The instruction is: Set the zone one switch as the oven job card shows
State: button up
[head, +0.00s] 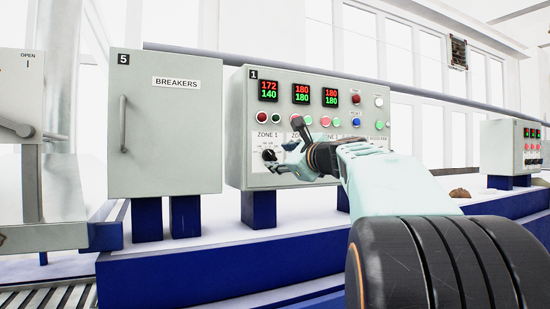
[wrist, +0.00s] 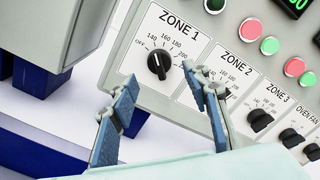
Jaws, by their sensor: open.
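The zone one switch is a black rotary knob (wrist: 159,65) on a white plate marked ZONE 1, with OFF and temperature marks around it. It also shows in the head view (head: 269,155). Its pointer seems to face up toward the lower marks, but the exact mark is hard to read. The display above zone one (head: 268,90) reads red 172 over green 140. My gripper (wrist: 163,96) is open and empty. Its blue-padded fingers are apart, in front of the panel below the knob, which shows between them. No readable oven job card is in view.
The control box (head: 235,130) also carries ZONE 2, ZONE 3 and OVEN FAN knobs, close to the right finger, with lamps and buttons above. A grey BREAKERS cabinet (head: 165,135) stands left of it. A blue ledge (head: 220,262) runs below. Another panel (head: 500,147) is far right.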

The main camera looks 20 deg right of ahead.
jog(key=s, duration=0.7)
jog(key=shift+s+d, duration=0.15)
jog(key=shift+s, duration=0.05)
